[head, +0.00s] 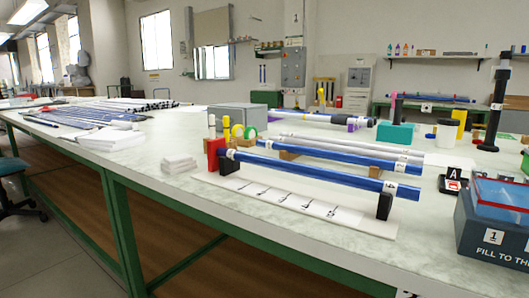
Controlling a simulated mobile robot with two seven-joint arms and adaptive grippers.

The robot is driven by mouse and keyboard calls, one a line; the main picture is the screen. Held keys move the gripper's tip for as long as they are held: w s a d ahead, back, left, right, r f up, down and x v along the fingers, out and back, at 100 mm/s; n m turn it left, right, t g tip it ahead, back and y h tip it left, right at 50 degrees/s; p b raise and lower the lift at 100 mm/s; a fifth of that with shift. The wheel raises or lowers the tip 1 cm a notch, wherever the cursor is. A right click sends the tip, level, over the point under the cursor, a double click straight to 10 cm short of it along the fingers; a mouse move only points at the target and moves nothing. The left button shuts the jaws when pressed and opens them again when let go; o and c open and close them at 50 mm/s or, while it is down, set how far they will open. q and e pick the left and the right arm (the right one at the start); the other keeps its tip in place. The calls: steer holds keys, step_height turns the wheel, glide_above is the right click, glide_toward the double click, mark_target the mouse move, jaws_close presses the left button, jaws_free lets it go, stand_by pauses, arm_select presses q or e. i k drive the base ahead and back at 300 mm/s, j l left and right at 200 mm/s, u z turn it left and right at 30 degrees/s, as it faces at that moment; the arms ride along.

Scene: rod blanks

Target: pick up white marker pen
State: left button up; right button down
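I cannot pick out a white marker pen with certainty. A small upright white piece with a yellow top (212,126) stands behind the red block, and it is too small to identify. Long white rods (350,146) lie behind the blue rods. Neither my left nor my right gripper is in view.
A dark blue bin (490,232) stands at the right. Paper stacks (180,163) lie left. The front left tabletop is clear.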

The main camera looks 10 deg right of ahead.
mark_target(212, 117)
steer(key=i+j+z, duration=0.25)
steer(key=j+z, duration=0.3)
steer(key=i+j+z, duration=0.1)
steer(key=j+z, duration=0.15)
steer(key=j, duration=0.15)
steer(key=j+z, duration=0.25)
steer(key=i+j, duration=0.05)
steer(key=j, duration=0.05)
